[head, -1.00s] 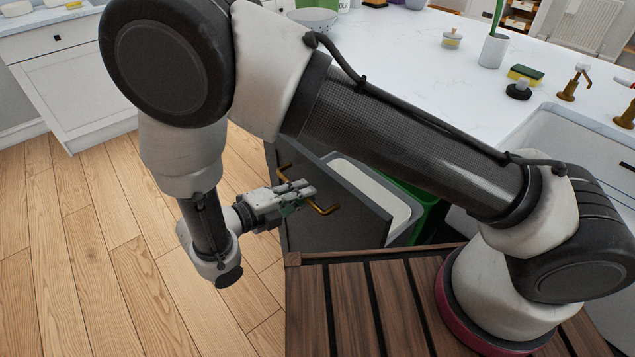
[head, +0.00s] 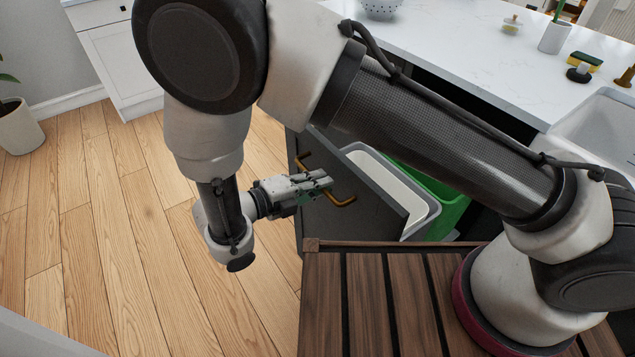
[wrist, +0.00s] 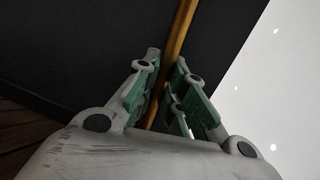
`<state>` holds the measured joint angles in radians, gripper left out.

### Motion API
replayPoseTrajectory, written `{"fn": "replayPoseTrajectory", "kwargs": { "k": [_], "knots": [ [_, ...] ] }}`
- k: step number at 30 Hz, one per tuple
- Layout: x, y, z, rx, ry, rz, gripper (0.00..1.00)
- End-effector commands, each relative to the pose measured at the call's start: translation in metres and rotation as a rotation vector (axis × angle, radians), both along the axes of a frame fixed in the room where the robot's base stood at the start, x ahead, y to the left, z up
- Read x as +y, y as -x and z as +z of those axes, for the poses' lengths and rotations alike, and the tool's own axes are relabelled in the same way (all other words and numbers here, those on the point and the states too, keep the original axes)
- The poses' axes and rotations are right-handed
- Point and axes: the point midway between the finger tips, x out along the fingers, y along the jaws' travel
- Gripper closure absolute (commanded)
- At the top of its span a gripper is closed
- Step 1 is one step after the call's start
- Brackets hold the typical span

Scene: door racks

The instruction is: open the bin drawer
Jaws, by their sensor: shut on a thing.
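The bin drawer has a dark grey front (head: 375,207) and stands pulled out from under the white counter in the head view. A grey bin with a white lining (head: 385,180) and a green bin (head: 447,200) show behind the front. A brass handle (head: 346,199) runs across the front. My gripper (head: 327,183) is at the handle's middle, left of the drawer front. In the wrist view the handle (wrist: 176,50) passes between the green-padded fingers of my gripper (wrist: 168,85), which are shut on it. My arm hides part of the drawer's inside.
The white countertop (head: 470,50) holds a colander (head: 382,9), a sponge (head: 586,61) and a sink (head: 605,120). Wooden floor (head: 120,210) lies open to the left. A white cabinet (head: 122,55) and a potted plant (head: 18,125) stand at the far left.

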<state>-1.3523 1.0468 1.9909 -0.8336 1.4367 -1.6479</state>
Motion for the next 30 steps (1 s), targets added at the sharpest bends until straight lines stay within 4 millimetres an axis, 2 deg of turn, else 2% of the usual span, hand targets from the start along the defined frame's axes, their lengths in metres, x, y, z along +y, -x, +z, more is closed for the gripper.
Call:
{"fn": "replayPoseTrajectory", "kwargs": {
  "k": [13, 14, 15, 17, 18, 26, 30],
  "knots": [
    [0.0004, -0.0002, -0.0008, 0.001, -0.002, 0.001, 1.0],
    [0.0004, -0.0002, -0.0008, 0.001, -0.002, 0.001, 0.87],
    [0.0004, -0.0002, -0.0008, 0.001, -0.002, 0.001, 0.8],
    [0.0003, -0.0003, -0.0006, 0.001, -0.002, 0.001, 0.69],
    [0.0003, -0.0003, -0.0005, 0.001, -0.002, 0.001, 0.66],
    [0.0004, 0.0, -0.0001, 0.0, -0.001, 0.001, 0.66],
    [0.0081, 0.0049, 0.0015, -0.002, -0.002, 0.004, 0.66]
  ]
}}
